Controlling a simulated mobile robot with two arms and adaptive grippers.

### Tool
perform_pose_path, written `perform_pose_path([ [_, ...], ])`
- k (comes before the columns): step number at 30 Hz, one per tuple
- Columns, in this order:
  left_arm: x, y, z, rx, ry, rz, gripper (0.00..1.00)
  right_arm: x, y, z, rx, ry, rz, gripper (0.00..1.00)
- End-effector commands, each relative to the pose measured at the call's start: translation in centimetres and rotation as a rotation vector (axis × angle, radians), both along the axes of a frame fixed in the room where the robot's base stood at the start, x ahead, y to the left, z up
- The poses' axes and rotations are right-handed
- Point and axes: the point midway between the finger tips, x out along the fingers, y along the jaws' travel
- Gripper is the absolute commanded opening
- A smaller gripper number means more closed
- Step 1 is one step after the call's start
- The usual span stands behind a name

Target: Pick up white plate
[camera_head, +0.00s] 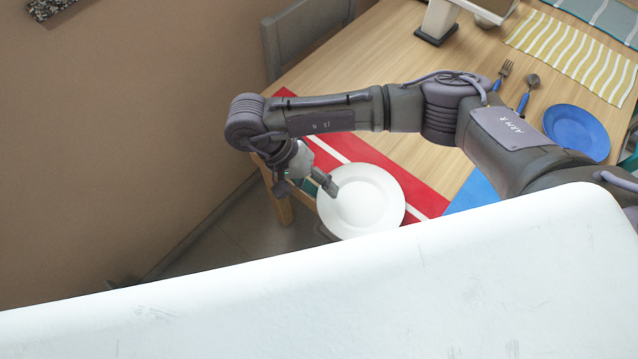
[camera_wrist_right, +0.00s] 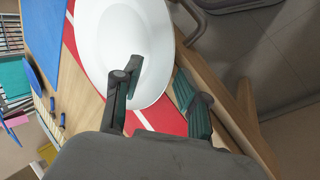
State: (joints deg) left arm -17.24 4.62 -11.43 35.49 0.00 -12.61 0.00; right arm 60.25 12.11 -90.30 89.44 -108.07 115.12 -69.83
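The white plate (camera_head: 361,203) lies on a red placemat with white stripes (camera_head: 428,197) near the table's corner. It also shows in the right wrist view (camera_wrist_right: 110,40). My right gripper (camera_head: 306,186) is at the plate's left rim and is open. In the right wrist view, one finger of the gripper (camera_wrist_right: 160,80) reaches over the inside of the plate, and the other is outside the rim, over the placemat and table edge. I cannot tell whether either finger touches the plate. My left gripper is not in view.
A blue plate (camera_head: 577,131), a fork (camera_head: 503,74) and a spoon (camera_head: 528,92) lie farther right on the wooden table (camera_head: 372,55). A yellow-striped mat (camera_head: 575,58) lies behind them. A grey chair (camera_head: 305,35) stands at the far side. A wall (camera_head: 120,130) is at left.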

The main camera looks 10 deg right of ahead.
Motion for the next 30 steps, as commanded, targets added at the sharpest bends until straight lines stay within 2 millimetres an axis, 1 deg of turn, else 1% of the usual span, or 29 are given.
perform_pose_path([
  [8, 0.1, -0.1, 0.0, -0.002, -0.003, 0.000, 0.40, 0.1, 0.0, 0.0, -0.001, -0.001, 0.000, 0.46],
  [11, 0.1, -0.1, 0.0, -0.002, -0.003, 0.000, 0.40, 0.2, 0.2, 0.4, 0.000, -0.002, 0.001, 0.46],
  [14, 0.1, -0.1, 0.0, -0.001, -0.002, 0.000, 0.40, 0.7, 0.9, 1.5, 0.000, -0.004, 0.002, 0.46],
  [24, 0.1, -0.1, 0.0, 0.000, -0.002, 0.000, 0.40, 2.5, 4.3, 7.4, -0.001, -0.005, 0.002, 0.46],
  [27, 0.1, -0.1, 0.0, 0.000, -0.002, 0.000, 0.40, 2.9, 5.0, 8.7, 0.000, -0.004, 0.001, 0.46],
  [30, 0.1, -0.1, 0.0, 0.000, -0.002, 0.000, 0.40, 3.1, 5.5, 9.5, 0.000, -0.002, 0.000, 0.46],
])
